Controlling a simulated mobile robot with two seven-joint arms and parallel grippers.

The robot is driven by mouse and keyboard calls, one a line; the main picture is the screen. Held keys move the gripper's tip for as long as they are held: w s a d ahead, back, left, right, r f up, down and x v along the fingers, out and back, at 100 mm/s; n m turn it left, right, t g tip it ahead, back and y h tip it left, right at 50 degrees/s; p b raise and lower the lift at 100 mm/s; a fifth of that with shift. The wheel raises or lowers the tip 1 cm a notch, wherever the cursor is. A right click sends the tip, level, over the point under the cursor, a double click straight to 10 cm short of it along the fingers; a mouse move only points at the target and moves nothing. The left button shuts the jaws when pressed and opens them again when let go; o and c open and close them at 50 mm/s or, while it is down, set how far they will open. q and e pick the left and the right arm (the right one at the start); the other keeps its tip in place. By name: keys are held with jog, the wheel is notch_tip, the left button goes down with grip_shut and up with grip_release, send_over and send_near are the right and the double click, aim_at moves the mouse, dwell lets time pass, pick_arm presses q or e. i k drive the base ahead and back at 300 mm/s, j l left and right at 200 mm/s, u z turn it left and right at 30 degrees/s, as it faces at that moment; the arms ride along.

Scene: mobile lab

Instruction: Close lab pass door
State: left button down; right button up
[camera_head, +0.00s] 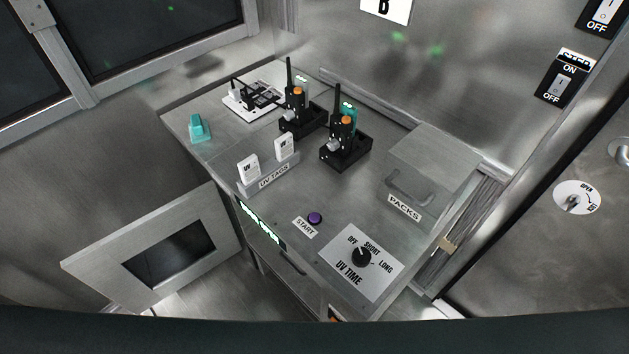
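A grey framed door panel with a dark window (222,235) stands swung out at the lower left of the head view. It juts out from the left front side of the metal cabinet (270,212), so it looks open. A gap with the floor behind it shows between the panel and the cabinet front. I cannot tell for certain that this panel is the lab pass door, as no label on it shows. Its hinge and any latch are not clear. Neither of my grippers is in view.
On the cabinet top are two black radios in holders (300,110) (345,140), a UV TAGS rack (268,178), a teal object (199,128), a purple START button (315,218), a UV TIME dial (362,257) and a PACKS lid (436,166). Walls close in behind and left.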

aim_at(136, 266)
jog(key=k+j+u, duration=0.1)
jog(key=j, duration=0.45)
jog(key=k+j+u, duration=0.15)
jog(key=j, duration=0.4)
jog(key=j+u, duration=0.1)
jog(key=j, duration=0.5)
jog(key=k, duration=0.05)
